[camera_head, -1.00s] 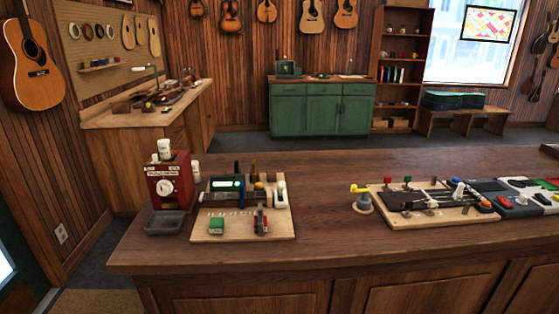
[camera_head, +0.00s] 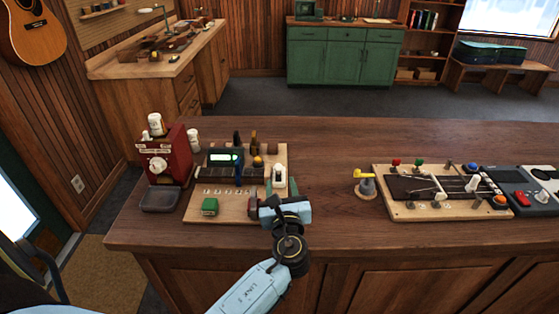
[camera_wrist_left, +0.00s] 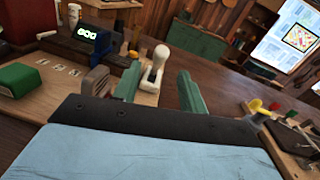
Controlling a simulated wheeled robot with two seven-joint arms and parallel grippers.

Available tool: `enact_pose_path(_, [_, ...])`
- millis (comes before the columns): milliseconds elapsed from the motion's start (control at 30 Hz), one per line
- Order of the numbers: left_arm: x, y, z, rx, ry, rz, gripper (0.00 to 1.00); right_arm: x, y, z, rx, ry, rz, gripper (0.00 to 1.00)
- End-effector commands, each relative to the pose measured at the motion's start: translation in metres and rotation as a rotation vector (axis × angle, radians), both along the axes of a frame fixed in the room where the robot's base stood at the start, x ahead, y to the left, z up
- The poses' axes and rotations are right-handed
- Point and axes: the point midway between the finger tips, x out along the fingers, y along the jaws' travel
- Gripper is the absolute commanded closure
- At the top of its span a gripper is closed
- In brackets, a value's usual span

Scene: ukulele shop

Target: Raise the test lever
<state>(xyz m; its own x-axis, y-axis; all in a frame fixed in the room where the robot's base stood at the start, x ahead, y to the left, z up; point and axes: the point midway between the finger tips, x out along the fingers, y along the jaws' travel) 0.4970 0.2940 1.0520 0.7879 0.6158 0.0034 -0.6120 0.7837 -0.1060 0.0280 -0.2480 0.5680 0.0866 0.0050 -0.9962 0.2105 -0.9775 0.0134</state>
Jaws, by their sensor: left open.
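A lever with a white rounded handle (camera_head: 279,176) stands upright at the right side of a wooden test board (camera_head: 232,213). It also shows in the left wrist view (camera_wrist_left: 157,62), between the two green fingers. My left gripper (camera_wrist_left: 158,84) is open and points at the lever from the front, with a finger to each side and nothing held. I cannot tell whether the fingers touch the lever. In the head view my left gripper (camera_head: 283,203) covers the board's front right corner and the lever's lower part. My right gripper is not in view.
The board also carries a lit green display (camera_head: 222,158), a green block (camera_head: 209,206) and dark handles. A red dispenser (camera_head: 166,155) stands at the left. A yellow-topped post (camera_head: 366,186) and a second board (camera_head: 404,210) are to the right, with bare counter between.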

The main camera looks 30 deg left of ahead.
Motion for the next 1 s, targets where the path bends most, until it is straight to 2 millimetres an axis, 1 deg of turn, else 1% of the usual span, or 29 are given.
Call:
enact_pose_path(33, [0.01,0.008,0.002,0.002,-0.002,0.002,0.58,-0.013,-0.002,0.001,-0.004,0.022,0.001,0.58])
enact_pose_path(67, [0.015,0.012,0.002,0.001,-0.001,0.002,0.58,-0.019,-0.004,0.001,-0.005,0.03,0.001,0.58])
enact_pose_path(100, [0.022,0.017,0.002,0.002,-0.002,0.001,0.58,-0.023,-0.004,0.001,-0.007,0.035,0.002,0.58])
enact_pose_path(167, [0.032,0.026,0.002,0.001,-0.001,0.002,0.58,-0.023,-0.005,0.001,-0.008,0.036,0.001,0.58])
enact_pose_path(267, [0.048,0.038,0.001,0.0,-0.001,0.001,0.58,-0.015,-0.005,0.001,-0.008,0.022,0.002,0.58])
enact_pose_path(400, [0.064,0.05,0.001,-0.001,-0.001,0.0,0.58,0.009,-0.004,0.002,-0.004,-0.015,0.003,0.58])
enact_pose_path(500, [0.071,0.056,0.0,-0.002,-0.001,0.001,0.58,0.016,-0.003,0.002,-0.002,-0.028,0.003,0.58])
enact_pose_path(567, [0.074,0.058,0.0,-0.003,-0.001,0.002,0.58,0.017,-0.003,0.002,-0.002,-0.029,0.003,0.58])
enact_pose_path(667, [0.076,0.06,0.0,-0.004,0.0,0.001,0.58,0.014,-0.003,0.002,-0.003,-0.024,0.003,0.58])
enact_pose_path(867, [0.076,0.06,0.0,-0.004,0.0,0.001,0.58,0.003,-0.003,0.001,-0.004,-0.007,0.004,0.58])
enact_pose_path(900, [0.076,0.06,0.0,-0.004,0.0,0.001,0.59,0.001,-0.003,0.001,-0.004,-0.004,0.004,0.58])
enact_pose_path(1000, [0.076,0.06,0.0,-0.004,0.0,0.001,0.72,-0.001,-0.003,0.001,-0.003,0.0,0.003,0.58])
